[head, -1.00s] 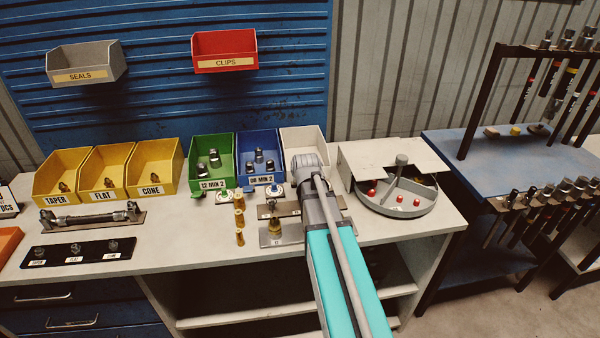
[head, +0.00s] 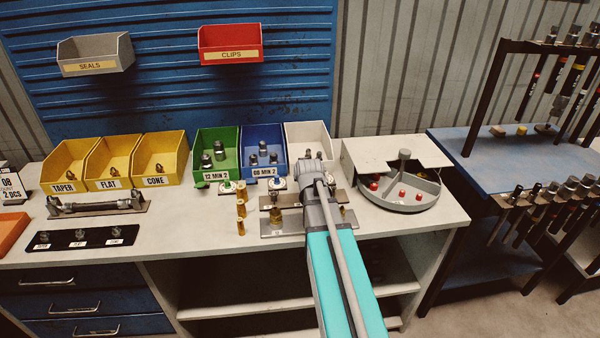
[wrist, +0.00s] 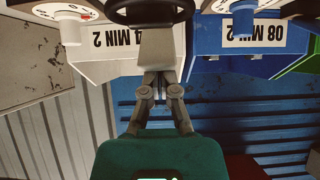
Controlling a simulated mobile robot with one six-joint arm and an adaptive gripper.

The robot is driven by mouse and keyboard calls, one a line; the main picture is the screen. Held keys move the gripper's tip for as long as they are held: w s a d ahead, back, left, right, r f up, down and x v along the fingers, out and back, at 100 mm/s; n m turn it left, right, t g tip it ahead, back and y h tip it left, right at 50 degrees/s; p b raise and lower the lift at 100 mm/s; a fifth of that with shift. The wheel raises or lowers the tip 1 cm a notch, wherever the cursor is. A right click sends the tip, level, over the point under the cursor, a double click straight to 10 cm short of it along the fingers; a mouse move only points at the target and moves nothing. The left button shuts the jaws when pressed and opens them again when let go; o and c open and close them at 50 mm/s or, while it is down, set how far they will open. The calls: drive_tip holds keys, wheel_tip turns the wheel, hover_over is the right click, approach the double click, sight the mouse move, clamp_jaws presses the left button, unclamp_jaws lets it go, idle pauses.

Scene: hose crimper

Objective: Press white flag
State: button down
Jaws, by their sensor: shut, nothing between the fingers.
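A small white push piece on a round dial base stands in front of the white bin (head: 305,133), seen upside down in the wrist view as the white flag (wrist: 70,28). A similar piece before the blue bin (head: 262,140) shows in the head view (head: 278,183) and in the wrist view (wrist: 242,22). Another stands before the green bin. My gripper (wrist: 156,42) is shut and empty, with a dark ring just past its tips. In the head view my arm hides the white bin's flag and most of the gripper. I cannot tell whether the fingers touch anything.
Brass fittings (head: 241,212) stand left of my arm, beside a metal plate (head: 280,228). A round grey tray (head: 415,208) with red pieces lies to the right. Yellow bins (head: 110,165) line the back left. The front bench edge is mostly clear.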

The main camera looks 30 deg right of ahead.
drive_tip(key=shift+s+a, duration=0.1)
drive_tip(key=shift+f, duration=0.1)
idle(0.3)
drive_tip(key=shift+w+d+f, duration=0.1)
drive_tip(key=shift+w+d, duration=0.3)
drive_tip(key=shift+w, duration=0.25)
drive_tip(key=shift+w, duration=0.1)
